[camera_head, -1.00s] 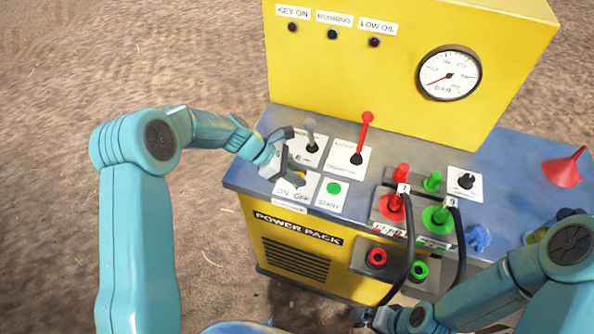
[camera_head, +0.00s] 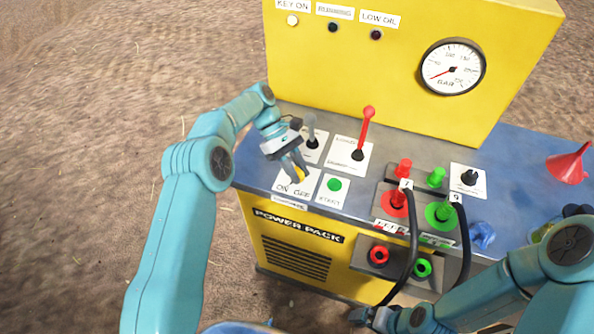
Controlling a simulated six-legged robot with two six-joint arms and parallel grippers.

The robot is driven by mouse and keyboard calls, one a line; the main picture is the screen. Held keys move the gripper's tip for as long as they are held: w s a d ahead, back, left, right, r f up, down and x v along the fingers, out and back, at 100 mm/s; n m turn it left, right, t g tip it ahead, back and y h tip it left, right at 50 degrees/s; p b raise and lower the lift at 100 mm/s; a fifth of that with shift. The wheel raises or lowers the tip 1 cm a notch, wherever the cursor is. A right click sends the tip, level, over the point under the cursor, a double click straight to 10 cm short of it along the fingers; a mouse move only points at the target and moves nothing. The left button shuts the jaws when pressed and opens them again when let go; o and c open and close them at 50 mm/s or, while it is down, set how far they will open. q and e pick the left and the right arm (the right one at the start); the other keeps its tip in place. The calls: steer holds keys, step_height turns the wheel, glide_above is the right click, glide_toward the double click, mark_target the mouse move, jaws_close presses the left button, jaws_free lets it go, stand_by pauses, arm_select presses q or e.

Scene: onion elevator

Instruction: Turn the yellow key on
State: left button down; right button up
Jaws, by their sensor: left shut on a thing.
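The yellow key (camera_head: 297,179) sits on the white ON/OFF plate (camera_head: 285,190) at the left front of the power pack's blue top. My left gripper (camera_head: 296,177) reaches down over it from the upper left. Its fingers are shut on the key and hide most of it, so its exact angle is hard to tell. The KEY ON lamp (camera_head: 292,20) on the yellow panel is lit white. My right gripper (camera_head: 374,317) is low at the bottom edge, away from the key; its fingers are too small and dark to read.
Right of the key is the green START button (camera_head: 334,184). Behind stand a grey lever (camera_head: 311,130) and a red lever (camera_head: 366,130). Red and green hose couplings (camera_head: 440,213) with black hoses, a blue cloth (camera_head: 482,235) and a red funnel (camera_head: 568,165) are to the right.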

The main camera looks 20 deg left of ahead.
arm_select(q)
steer(key=shift+r+m+g, duration=0.1)
steer(key=shift+m+g, duration=0.2)
arm_select(e)
steer(key=shift+f, duration=0.1)
arm_select(q)
steer(key=c, duration=1)
jaws_free()
steer(key=shift+c, duration=0.2)
steer(key=shift+r, duration=0.1)
